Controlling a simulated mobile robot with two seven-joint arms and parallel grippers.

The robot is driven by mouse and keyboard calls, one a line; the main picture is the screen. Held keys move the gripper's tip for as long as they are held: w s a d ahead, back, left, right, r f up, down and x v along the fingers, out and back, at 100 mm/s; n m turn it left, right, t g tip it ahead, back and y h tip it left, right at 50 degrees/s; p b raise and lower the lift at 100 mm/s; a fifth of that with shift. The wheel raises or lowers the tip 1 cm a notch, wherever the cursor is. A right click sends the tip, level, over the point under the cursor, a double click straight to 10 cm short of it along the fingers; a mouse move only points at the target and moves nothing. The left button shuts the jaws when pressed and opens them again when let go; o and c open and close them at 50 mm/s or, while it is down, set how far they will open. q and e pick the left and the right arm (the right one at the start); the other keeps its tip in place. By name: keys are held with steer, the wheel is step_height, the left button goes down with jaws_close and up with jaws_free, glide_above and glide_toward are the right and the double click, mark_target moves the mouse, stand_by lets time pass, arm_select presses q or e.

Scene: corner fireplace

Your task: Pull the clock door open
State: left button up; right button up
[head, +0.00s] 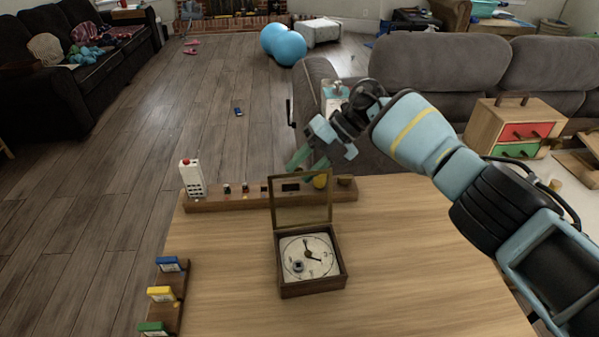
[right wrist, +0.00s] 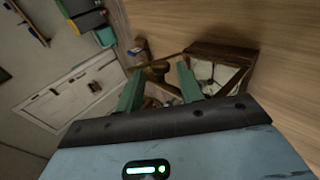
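The clock (head: 310,284) is a dark wooden box with a white dial (head: 311,262) and black hands, lying face up on the table. Its framed door (head: 301,214) stands up, swung open, at the back edge. The clock also shows in the right wrist view (right wrist: 222,50), right of the fingers. My right gripper (head: 308,163) is above and behind the door, over the table's far edge. Its green fingers are apart in the right wrist view (right wrist: 159,86). A brassy knob-like thing (right wrist: 157,70) shows between them; I cannot tell whether they touch it. My left gripper is out of view.
A wooden rail (head: 230,201) with a white device (head: 192,178) and several small parts runs along the table's back. A rack with blue, yellow and green blocks (head: 161,294) is at the left edge. A drawer box (head: 515,126) stands at right. The table right of the clock is clear.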

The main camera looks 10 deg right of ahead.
steer(key=v, duration=0.4)
steer(key=shift+d, duration=0.15)
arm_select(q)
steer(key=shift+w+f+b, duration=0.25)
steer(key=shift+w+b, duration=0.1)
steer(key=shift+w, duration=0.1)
arm_select(e)
steer(key=shift+v, duration=0.8)
